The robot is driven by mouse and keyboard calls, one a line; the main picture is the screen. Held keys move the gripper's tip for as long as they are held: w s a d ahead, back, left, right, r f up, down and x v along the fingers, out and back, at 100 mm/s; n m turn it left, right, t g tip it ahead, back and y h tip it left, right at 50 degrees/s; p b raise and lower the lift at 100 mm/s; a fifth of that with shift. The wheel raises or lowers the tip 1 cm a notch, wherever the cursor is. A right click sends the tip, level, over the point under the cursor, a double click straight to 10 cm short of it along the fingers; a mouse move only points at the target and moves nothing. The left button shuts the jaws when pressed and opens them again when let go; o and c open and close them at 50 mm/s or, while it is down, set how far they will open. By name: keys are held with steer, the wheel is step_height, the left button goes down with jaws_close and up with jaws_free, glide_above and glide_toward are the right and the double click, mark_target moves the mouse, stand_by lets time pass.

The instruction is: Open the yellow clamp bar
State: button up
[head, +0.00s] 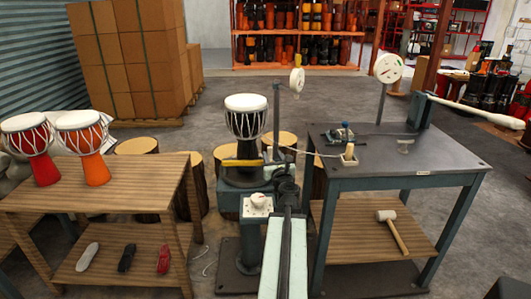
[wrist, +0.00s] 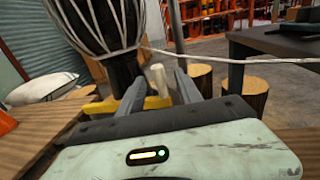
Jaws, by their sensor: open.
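The yellow clamp bar (head: 242,162) lies roughly level across the front of the drum stand, below a black goblet drum (head: 245,122) with a white head. In the wrist view the yellow bar (wrist: 98,109) runs from the left behind my left finger. A pale upright knob (wrist: 158,80) stands at its right end, between my fingers. My gripper (wrist: 159,78) is open, its two grey fingers on either side of the knob. I cannot tell whether either finger touches it. In the head view my gripper (head: 279,170) is small and partly hidden by my arm, just right of the bar.
A dark worktable (head: 400,160) stands close on the right, with a mallet (head: 392,230) on its lower shelf. A thin cord (wrist: 230,60) runs right from the drum. Log stools (wrist: 245,85) stand behind.

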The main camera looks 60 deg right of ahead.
steer(key=x, duration=0.8)
steer(key=shift+w+a, duration=0.1)
steer(key=shift+a, duration=0.15)
jaws_close()
stand_by(0.9)
